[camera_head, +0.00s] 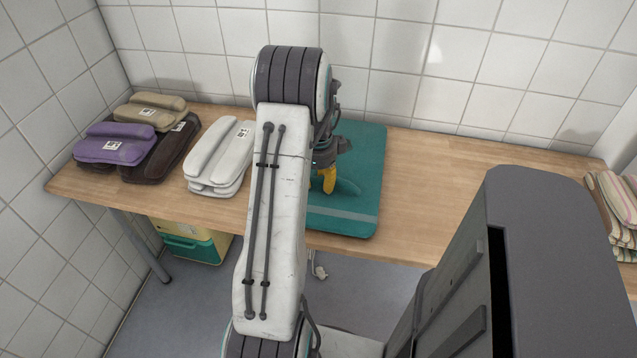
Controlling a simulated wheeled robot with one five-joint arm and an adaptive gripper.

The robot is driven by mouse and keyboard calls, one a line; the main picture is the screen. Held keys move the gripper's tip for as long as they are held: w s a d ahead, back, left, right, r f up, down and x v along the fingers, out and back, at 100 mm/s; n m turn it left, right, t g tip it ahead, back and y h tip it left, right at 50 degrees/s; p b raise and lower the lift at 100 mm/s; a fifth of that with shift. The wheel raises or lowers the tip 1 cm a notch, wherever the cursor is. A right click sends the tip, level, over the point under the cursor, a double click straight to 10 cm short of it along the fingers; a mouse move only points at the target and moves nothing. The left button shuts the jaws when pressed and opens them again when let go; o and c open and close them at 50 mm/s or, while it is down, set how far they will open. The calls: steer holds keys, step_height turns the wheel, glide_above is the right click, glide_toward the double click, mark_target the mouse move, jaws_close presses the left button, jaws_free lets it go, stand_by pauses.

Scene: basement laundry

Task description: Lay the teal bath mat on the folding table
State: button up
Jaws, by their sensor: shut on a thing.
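The teal bath mat (358,208) lies flat on the wooden folding table (433,189), near the table's middle, with a paler stripe across its front part. Its front edge is close to the table's front edge. My gripper (328,184), with a yellow finger showing, is low over the mat and shut on it. My arm hides the mat's left part and most of the gripper.
Folded white towels (219,157) lie left of my arm. Purple (113,146), tan (150,110) and dark brown (160,152) towels are stacked at the far left. Striped cloths (612,207) sit at the right. A teal and yellow box (197,246) is under the table. The tabletop right of the mat is clear.

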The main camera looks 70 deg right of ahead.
steer(key=shift+f, duration=0.55)
steer(key=o, duration=1.2)
steer(key=shift+r, duration=0.1)
steer(key=r, duration=1.1)
steer(key=shift+a+r+p, duration=0.25)
steer(key=shift+r+p, duration=0.05)
steer(key=shift+r, duration=0.1)
